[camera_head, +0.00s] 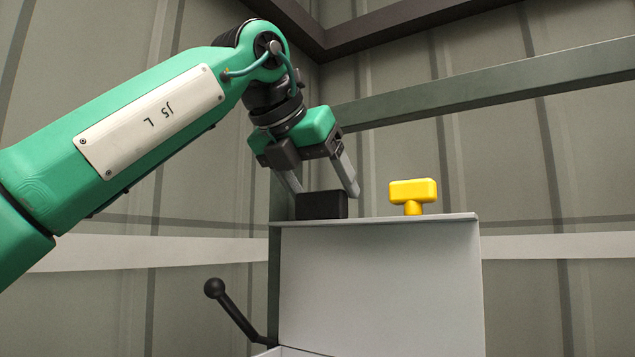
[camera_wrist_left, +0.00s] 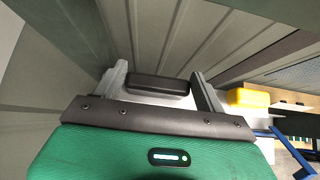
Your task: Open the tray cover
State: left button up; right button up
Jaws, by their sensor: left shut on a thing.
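My left gripper (camera_head: 326,192) comes down from above, its two fingers on either side of a black block-shaped handle (camera_head: 321,206). It is shut on this handle, which also shows between the fingers in the left wrist view (camera_wrist_left: 158,85). The handle sits on the top edge of a light grey panel (camera_head: 380,285), which I take to be the tray cover. How far the cover is open I cannot tell. The tray itself cannot be made out. My right gripper is not in view.
A yellow T-shaped knob (camera_head: 413,190) stands on the same top edge, right of the handle, close to my gripper. A black lever with a ball end (camera_head: 214,288) sticks up at the lower left. A green-grey rail (camera_head: 500,80) runs behind.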

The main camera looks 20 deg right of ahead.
pick_arm(q)
jog(key=shift+r, duration=0.1)
jog(key=o, duration=1.2)
jog(key=shift+a, duration=0.1)
jog(key=shift+o, duration=0.9)
jog(key=shift+s+a, duration=0.15)
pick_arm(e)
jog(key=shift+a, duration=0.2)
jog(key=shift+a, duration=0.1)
pick_arm(q)
jog(key=shift+s+a+r+b, duration=0.2)
jog(key=shift+a+r+b, duration=0.15)
jog(key=shift+r, duration=0.05)
jog(key=b+v, duration=0.1)
jog(key=v, duration=1.1)
jog(key=shift+s+a+b, duration=0.3)
jog(key=shift+b, duration=0.1)
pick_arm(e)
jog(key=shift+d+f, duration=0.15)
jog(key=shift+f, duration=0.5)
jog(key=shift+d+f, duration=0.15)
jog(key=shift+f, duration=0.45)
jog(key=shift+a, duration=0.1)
